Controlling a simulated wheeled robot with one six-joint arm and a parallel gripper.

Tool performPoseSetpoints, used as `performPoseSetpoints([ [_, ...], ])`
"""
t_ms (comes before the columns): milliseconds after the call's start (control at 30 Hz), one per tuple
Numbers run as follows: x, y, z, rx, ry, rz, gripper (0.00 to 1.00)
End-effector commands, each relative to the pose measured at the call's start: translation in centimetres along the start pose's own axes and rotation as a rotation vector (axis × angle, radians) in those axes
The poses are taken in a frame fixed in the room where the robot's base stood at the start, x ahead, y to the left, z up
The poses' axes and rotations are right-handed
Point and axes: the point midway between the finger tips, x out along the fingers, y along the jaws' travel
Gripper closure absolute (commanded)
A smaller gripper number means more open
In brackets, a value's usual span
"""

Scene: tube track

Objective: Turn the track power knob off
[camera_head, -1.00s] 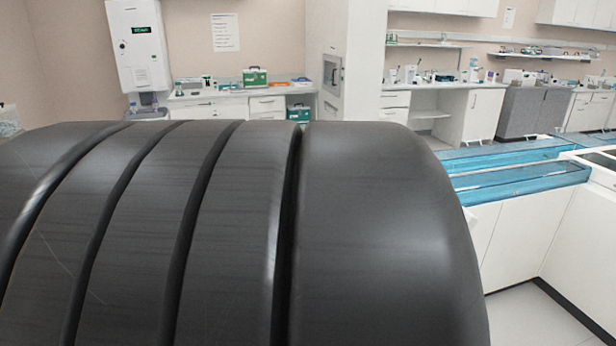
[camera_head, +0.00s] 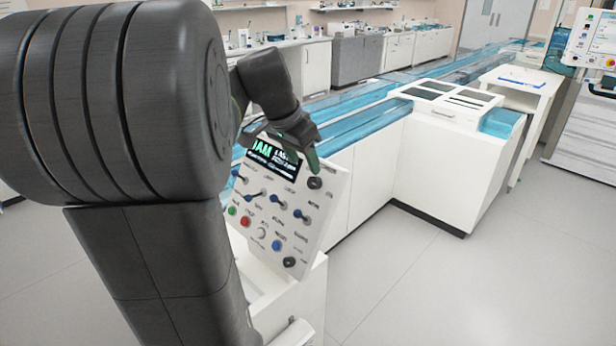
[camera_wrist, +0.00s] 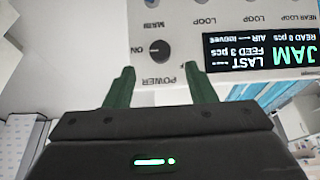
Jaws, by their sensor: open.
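The slanted white control panel (camera_head: 312,222) stands in front of me in the head view. The black power knob (camera_head: 315,183) is at its upper right, beside the lit display (camera_head: 272,157) that reads JAM. In the wrist view, upside down, the round black knob (camera_wrist: 161,51) sits above the printed word POWER. My gripper (camera_head: 312,163) is at the panel's upper edge in the head view. In the wrist view my gripper (camera_wrist: 161,75) has its two green fingers apart, one on each side below the knob, with nothing between them. I cannot tell the exact gap to the knob.
Several blue-capped switches (camera_head: 278,200), a green button (camera_head: 233,211), a red button (camera_head: 246,221) and a second black knob (camera_head: 289,262) share the panel. Blue clear track channels (camera_head: 365,122) and a white bench (camera_head: 440,165) lie behind. Floor at right is clear.

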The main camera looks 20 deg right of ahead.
Motion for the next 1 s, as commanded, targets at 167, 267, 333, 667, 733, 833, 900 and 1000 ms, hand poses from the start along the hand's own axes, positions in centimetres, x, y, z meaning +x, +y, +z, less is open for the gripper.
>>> performPoseSetpoints([
  [167, 3.7, 0.1, 0.0, -0.001, -0.004, 0.004, 0.50],
  [267, 5.2, 0.1, 0.0, -0.001, -0.003, 0.003, 0.50],
  [333, 6.0, 0.1, 0.0, -0.001, -0.002, 0.003, 0.50],
  [667, 7.2, 0.0, 0.0, -0.001, 0.000, 0.000, 0.50],
  [733, 7.2, 0.0, 0.0, -0.001, 0.000, 0.000, 0.50],
  [833, 7.2, 0.0, 0.0, -0.001, 0.000, 0.000, 0.60],
  [900, 7.2, 0.0, 0.0, -0.001, 0.000, 0.000, 0.73],
  [1000, 7.2, 0.0, 0.0, -0.001, 0.000, 0.000, 0.93],
])
